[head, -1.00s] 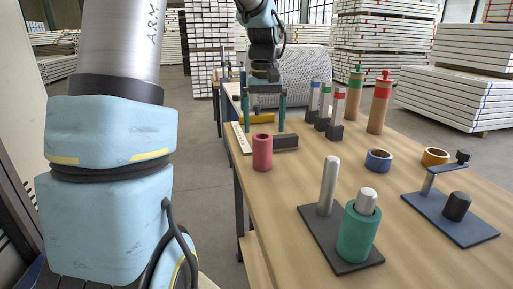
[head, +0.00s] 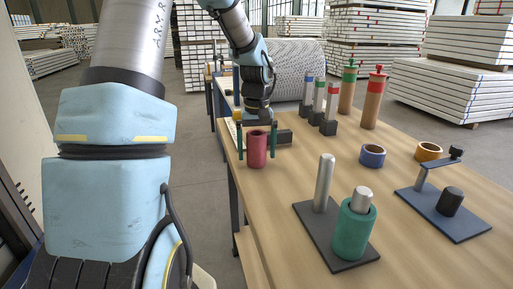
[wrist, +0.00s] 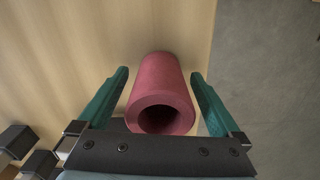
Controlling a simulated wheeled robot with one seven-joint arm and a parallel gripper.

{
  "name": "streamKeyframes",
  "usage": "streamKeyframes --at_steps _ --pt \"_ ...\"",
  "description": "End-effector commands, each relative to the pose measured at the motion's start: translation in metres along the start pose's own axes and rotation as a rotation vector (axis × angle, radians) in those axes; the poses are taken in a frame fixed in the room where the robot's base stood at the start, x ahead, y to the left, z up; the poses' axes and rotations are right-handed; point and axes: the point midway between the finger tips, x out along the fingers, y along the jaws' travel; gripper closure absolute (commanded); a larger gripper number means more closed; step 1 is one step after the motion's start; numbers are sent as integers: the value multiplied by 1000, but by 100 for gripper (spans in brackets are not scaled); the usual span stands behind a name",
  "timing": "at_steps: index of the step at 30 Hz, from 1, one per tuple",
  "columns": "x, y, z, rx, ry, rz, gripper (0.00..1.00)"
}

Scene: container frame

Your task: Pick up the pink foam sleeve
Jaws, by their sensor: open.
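The pink foam sleeve (head: 257,150) stands upright on the wooden table near its left edge in the head view. In the wrist view the sleeve (wrist: 160,95) shows its hollow end, between my two green fingers. My gripper (head: 257,155) is open, with one finger on each side of the sleeve and pointing down. In the wrist view my gripper (wrist: 160,85) has a gap between each finger and the sleeve. It does not grip the sleeve.
A dark base plate (head: 311,226) holds a bare metal post and a post with a green sleeve (head: 354,230). A blue ring (head: 373,155), an orange ring (head: 429,151) and a blue plate (head: 450,222) lie to the right. Several capped posts stand behind.

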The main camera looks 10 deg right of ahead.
Motion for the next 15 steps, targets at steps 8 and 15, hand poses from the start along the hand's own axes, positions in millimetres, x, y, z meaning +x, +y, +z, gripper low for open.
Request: streamKeyframes --at_steps 8,15 --pt "5 0 0 1 1 0 0" --pt "5 0 0 0 1 0 25"
